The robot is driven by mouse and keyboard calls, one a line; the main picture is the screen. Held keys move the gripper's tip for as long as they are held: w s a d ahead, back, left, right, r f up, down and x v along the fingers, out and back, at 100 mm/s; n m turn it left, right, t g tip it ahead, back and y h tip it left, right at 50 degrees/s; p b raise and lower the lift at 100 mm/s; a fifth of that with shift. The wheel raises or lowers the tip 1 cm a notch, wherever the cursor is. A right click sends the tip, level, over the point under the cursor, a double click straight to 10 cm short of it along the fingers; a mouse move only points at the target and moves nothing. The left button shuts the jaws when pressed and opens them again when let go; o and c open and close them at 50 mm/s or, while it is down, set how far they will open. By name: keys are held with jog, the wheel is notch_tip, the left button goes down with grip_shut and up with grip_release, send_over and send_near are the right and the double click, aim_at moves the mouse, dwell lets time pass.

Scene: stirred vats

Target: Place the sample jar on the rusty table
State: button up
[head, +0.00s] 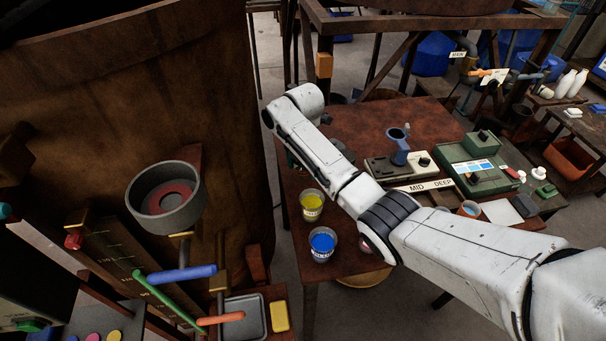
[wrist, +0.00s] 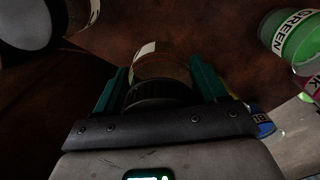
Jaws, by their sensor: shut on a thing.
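My gripper (wrist: 158,85) has two green fingers, shut on the sample jar (wrist: 160,65). The jar is amber and see-through with a pale label patch, and its dark ribbed lid faces the wrist camera. It stands out over the reddish-brown top of the rusty table, which also shows in the head view (head: 365,125). I cannot tell whether the jar's base touches the table. In the head view my white arm reaches over the table and hides the jar and most of the gripper.
A yellow paint cup (head: 311,206) and a blue paint cup (head: 322,245) stand at the table's left edge. A green-labelled cup (wrist: 292,42) is right of the jar. A beige device (head: 395,165) and green instrument (head: 478,165) stand right of my arm.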

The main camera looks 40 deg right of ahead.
aim_at(303, 174)
jog(key=shift+w+d+f, duration=0.1)
jog(key=shift+w+f, duration=0.15)
jog(key=shift+f, duration=0.1)
jog(key=shift+w+f, duration=0.1)
jog(key=shift+f, duration=1.5)
jog(key=shift+f, duration=0.2)
jog(key=o, duration=1)
jog(key=shift+r, duration=0.1)
notch_tip(303, 174, up, 12)
jog(key=shift+r, duration=0.15)
